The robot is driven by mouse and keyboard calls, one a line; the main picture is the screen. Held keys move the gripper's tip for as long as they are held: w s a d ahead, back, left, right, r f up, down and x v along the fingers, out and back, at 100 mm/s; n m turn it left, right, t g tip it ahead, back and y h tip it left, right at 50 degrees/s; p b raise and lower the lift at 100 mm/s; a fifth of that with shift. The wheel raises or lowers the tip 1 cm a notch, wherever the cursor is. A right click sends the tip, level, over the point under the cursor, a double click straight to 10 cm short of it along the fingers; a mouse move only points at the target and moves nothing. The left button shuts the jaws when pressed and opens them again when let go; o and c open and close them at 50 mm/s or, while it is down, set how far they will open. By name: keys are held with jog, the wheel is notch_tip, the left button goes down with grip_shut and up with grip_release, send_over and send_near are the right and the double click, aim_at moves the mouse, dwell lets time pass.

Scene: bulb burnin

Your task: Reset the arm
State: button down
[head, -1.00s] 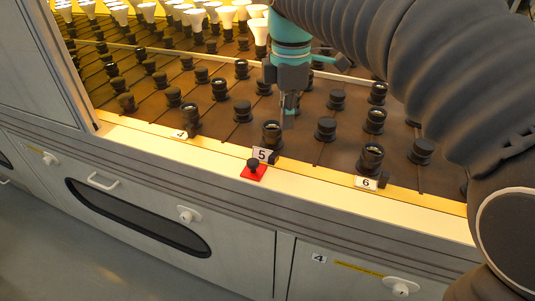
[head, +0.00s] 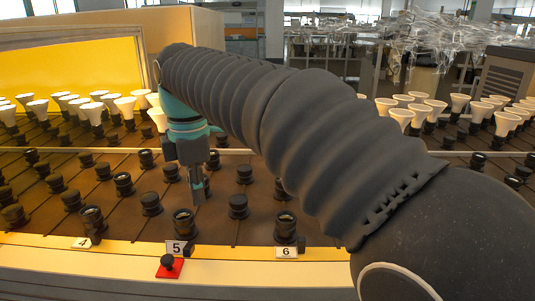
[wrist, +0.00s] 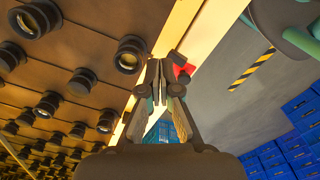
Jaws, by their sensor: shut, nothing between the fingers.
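My arm, in a dark ribbed cover, reaches across the head view from the lower right. My gripper (head: 198,190) points down above the brown socket board (head: 130,215), behind label 5 (head: 177,248). Its fingers are together and hold nothing. In the wrist view my gripper (wrist: 159,75) also shows its fingers closed, near the light front ledge (wrist: 205,40). I cannot tell its exact height over the board.
Black sockets (head: 184,222) stand in rows around my gripper. A red square with a black knob (head: 168,266) sits on the front ledge. Lit bulbs (head: 125,106) stand at the left, more bulbs (head: 402,116) at the right. Blue crates (wrist: 300,112) show in the wrist view.

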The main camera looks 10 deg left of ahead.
jog(key=s+d+f+m+t, duration=0.1)
jog(key=s+d+f+m, duration=0.1)
jog(key=d+m, duration=0.4)
jog(key=s+d+f+m+t, duration=0.1)
jog(key=d+m, duration=0.4)
jog(key=d, duration=0.8)
jog(key=s+d+f+m+t, duration=0.1)
jog(key=s+d+f+m, duration=0.2)
jog(key=d+m, duration=0.3)
jog(key=shift+d+m+t+y, duration=0.3)
jog(key=shift+d+t+y, duration=0.1)
jog(key=shift+d, duration=1.4)
jog(key=s+d+f+m+t, duration=0.1)
jog(key=s+d+f+m, duration=0.5)
jog(key=f+m, duration=0.1)
jog(key=shift+d+t+h, duration=0.4)
